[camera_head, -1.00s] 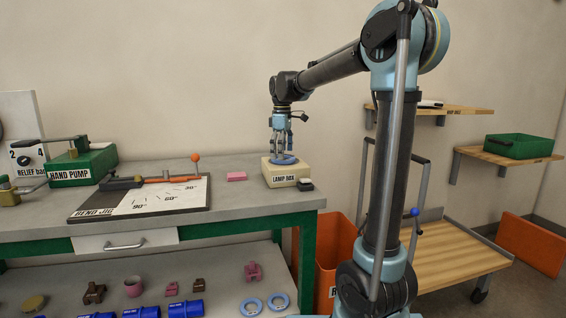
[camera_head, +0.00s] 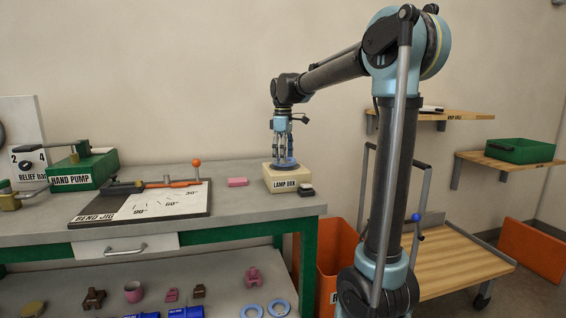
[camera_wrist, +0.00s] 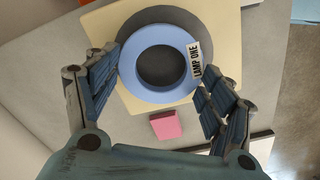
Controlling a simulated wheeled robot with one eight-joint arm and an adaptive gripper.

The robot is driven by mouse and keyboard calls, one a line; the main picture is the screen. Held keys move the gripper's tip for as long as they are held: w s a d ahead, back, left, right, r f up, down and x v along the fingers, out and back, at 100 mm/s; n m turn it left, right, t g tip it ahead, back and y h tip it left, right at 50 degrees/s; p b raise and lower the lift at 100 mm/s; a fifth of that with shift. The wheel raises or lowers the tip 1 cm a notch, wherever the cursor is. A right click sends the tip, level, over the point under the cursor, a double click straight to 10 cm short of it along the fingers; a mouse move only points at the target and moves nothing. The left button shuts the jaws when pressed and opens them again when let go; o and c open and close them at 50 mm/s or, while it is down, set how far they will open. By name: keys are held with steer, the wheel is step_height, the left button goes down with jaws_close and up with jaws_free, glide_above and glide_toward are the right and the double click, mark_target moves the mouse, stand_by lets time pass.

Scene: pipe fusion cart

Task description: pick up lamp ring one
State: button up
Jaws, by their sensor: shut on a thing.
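Lamp ring one is a flat blue ring (camera_wrist: 157,97) with a white "LAMP ONE" label, between my two fingers in the wrist view. My gripper (camera_head: 283,158) points straight down over the cream lamp box (camera_head: 290,185) and is shut on the ring, one finger at each side. In the wrist view my gripper (camera_wrist: 165,85) spans the ring. The ring is at the level of the box top; I cannot tell whether it touches it. A dark round area shows behind the ring and through its hole.
A pink block (camera_head: 237,182) and a small black-and-white item (camera_head: 305,190) lie beside the box. The bend jig (camera_head: 145,202) and hand pump (camera_head: 84,170) stand to the left. Two more blue rings (camera_head: 251,311) lie on the lower shelf. An orange bin (camera_head: 335,250) stands right of the bench.

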step_height(320, 180, up, 9)
steer(key=shift+f, duration=0.15)
jaws_close()
steer(key=c, duration=1)
jaws_free()
steer(key=shift+c, duration=0.2)
steer(key=o, duration=1.9)
